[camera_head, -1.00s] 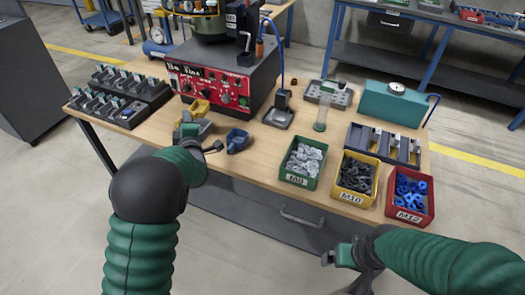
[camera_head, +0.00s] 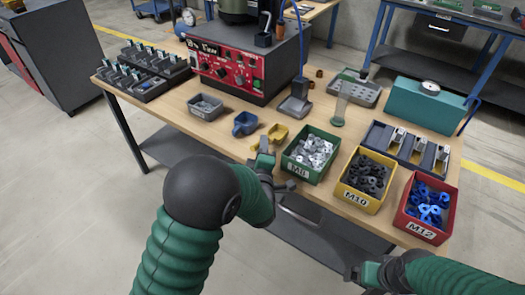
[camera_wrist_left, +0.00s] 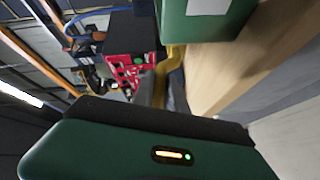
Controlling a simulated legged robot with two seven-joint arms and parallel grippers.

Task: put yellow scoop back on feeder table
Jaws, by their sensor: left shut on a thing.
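The yellow scoop (camera_head: 277,133) is at the front of the feeder table (camera_head: 170,100), between the blue scoop (camera_head: 245,123) and the green M8 bin. My left gripper (camera_head: 264,158) is shut on the yellow scoop near the table's front edge. In the left wrist view a yellow part of the scoop (camera_wrist_left: 171,62) shows beyond my gripper, close to the green bin. I cannot tell whether the scoop touches the tabletop. My right gripper (camera_head: 366,272) is low in front of the table, and its jaws are unclear.
The green bin (camera_head: 300,172), yellow M10 bin (camera_head: 352,199) and red M12 bin (camera_head: 418,227) line the front right. A grey tray (camera_head: 205,107) stands left of the blue scoop. The red-fronted feeder unit (camera_head: 228,70) stands behind. Bare wood shows around the scoops.

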